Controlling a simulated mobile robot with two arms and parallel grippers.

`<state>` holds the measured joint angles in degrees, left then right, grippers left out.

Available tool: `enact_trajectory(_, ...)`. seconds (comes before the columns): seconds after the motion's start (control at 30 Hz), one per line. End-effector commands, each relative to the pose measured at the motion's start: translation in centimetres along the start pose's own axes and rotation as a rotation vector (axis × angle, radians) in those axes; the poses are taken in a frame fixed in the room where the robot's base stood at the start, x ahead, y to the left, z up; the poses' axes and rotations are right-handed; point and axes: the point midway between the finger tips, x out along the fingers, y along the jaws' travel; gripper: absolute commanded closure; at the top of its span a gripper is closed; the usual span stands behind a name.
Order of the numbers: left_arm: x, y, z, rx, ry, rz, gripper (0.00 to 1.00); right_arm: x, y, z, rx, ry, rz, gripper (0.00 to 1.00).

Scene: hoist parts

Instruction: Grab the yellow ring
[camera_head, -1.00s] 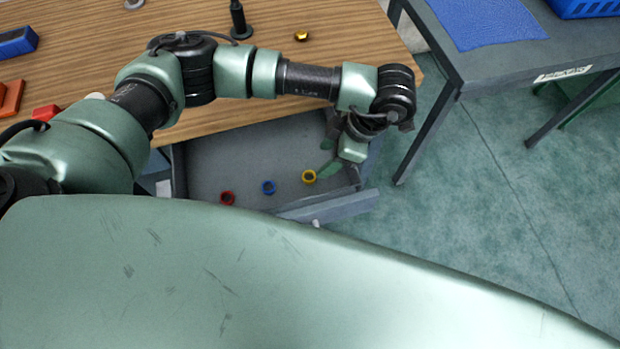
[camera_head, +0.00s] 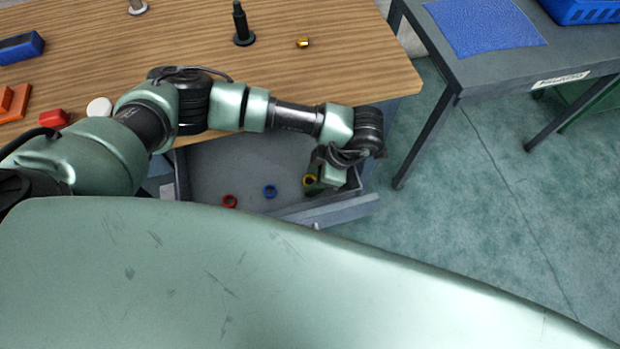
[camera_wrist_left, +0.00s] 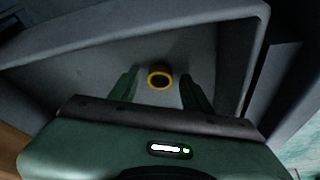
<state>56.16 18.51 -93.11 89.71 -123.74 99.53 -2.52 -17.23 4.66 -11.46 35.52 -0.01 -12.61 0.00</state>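The yellow ring (camera_head: 309,180) lies in the open grey drawer (camera_head: 235,165), near its right end, partly hidden by my left gripper in the head view. In the left wrist view the ring (camera_wrist_left: 160,77) stands out against the grey drawer floor. My left gripper (camera_wrist_left: 160,88) is open, with one green finger on each side of the ring and visible gaps between. The ring is a little beyond or between the fingertips; the exact depth is hard to tell. My right gripper is not in view.
A red ring (camera_head: 229,201) and a blue ring (camera_head: 269,191) lie left of the yellow one in the drawer. The wooden table (camera_head: 290,75) overhangs the drawer. A gold nut (camera_head: 303,43) and a black post (camera_head: 241,25) stand on it.

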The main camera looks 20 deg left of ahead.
Motion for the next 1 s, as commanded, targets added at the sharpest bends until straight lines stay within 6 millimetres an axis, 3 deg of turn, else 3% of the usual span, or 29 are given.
enact_trajectory(0.03,0.0,0.0,0.0,0.000,0.000,0.000,0.69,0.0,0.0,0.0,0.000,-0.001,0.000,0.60)
enact_trajectory(0.13,0.0,0.0,0.0,0.000,0.000,0.000,0.97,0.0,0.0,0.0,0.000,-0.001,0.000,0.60)
enact_trajectory(0.17,0.0,0.0,0.0,0.000,0.000,0.000,1.00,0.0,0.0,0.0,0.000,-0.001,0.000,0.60)
enact_trajectory(0.47,-0.1,0.0,0.0,0.000,0.000,0.000,1.00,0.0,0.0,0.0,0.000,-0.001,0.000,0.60)
enact_trajectory(0.67,-1.4,0.1,-0.5,0.000,-0.003,0.001,1.00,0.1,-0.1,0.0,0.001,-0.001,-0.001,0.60)
enact_trajectory(0.87,-5.1,0.1,-2.0,0.000,-0.003,0.004,1.00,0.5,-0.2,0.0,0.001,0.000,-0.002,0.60)
enact_trajectory(1.0,-8.9,0.2,-3.6,0.000,-0.004,0.006,1.00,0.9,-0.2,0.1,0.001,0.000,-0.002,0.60)
